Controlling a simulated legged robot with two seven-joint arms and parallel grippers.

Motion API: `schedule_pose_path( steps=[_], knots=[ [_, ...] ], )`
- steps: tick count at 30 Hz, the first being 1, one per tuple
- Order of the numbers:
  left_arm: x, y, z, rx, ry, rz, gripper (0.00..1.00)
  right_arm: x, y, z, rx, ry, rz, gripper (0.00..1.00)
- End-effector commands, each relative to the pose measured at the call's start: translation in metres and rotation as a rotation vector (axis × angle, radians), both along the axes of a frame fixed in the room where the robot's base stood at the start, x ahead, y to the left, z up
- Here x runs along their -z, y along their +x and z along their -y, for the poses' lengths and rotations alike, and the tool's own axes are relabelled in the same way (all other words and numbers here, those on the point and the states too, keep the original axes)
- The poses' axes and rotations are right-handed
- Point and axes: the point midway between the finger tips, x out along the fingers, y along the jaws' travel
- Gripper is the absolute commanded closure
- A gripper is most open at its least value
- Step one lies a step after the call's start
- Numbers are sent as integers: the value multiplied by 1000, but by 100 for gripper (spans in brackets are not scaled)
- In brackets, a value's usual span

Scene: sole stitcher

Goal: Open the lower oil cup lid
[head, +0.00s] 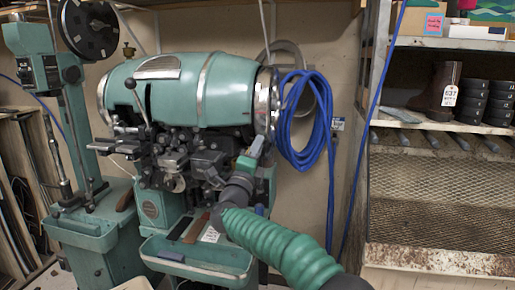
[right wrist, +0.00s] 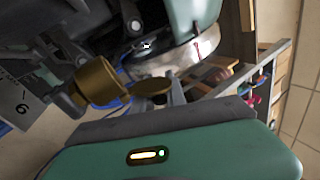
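The lower oil cup is a brass cup (right wrist: 95,82) in the right wrist view, left of the middle. A round brass disc, its lid (right wrist: 151,87), shows beside the cup's right end, tilted away from the mouth. Whether the two are joined by a hinge is hard to tell. My right gripper (head: 252,155) is at the lower front of the green machine (head: 215,90). The cup is not clear in the head view. My left gripper is out of view.
Metal linkages crowd the machine's front around my right gripper. A green tray (head: 200,255) with tools lies below it. A blue hose coil (head: 305,125) hangs to the right. A shelf (head: 440,127) holds a brown boot (head: 437,88). A green stand (head: 92,240) is left.

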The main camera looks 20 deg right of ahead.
Motion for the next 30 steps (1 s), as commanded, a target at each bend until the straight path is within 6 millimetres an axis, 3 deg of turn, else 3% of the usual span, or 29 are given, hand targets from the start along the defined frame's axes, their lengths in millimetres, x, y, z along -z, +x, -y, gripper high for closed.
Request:
schedule_pose_path(
  steps=[1, 4, 16, 30],
  knots=[
    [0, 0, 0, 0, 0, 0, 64, 2, 1, -1, -2, 1, -4, 77],
    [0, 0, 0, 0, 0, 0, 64, 1, 0, -1, -1, 0, -2, 64],
    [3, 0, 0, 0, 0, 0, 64, 4, -7, -6, -2, -1, 1, 64],
    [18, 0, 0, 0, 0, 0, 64, 52, -97, -80, -3, -2, -2, 64]
  ],
)
